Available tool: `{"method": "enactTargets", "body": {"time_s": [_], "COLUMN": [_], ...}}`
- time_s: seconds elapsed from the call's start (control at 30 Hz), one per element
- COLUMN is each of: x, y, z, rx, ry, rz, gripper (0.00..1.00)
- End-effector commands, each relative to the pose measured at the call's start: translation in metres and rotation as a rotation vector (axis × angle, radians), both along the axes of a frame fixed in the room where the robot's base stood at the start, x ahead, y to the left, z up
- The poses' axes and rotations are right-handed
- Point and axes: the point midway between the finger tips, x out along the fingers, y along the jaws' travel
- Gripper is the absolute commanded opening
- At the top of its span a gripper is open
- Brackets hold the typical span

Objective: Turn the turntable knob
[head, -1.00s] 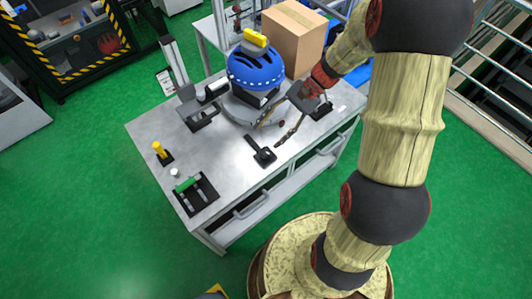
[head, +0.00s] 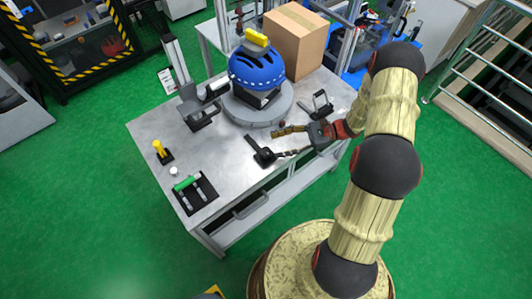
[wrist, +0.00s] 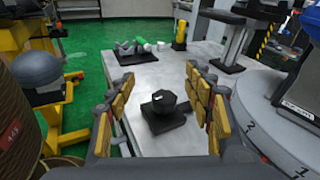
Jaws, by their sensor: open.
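The black knob (head: 264,156) sits on a dark square base near the table's front edge. In the wrist view the knob (wrist: 163,101) shows as a faceted black cap, ahead of and between my fingers. My gripper (head: 283,143) is open, reaching in from the right, with its yellow-padded fingers spread and nothing between them. In the wrist view my gripper (wrist: 150,98) points towards the knob; I cannot tell whether a finger touches it. The round grey turntable (head: 258,117) carries a blue helmet (head: 257,72). Its numbered rim shows at the right of the wrist view.
A black-framed device (head: 320,104) stands to the right of the turntable. A grey holder (head: 197,108) stands to its left. A green-handled panel (head: 193,193) and a yellow button post (head: 161,151) are at the table's left. A cardboard box (head: 296,40) stands behind.

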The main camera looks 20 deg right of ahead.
Motion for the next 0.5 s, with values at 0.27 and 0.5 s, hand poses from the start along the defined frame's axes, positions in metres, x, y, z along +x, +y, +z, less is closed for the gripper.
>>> {"method": "enactTargets", "body": {"time_s": [0.27,0.5], "x": [0.002,0.003], "y": [-0.017,-0.022], "z": [-0.045,-0.06], "rx": [0.131,0.177], "ry": [0.062,0.08], "rz": [-0.137,-0.187], "gripper": [0.52,0.52]}}
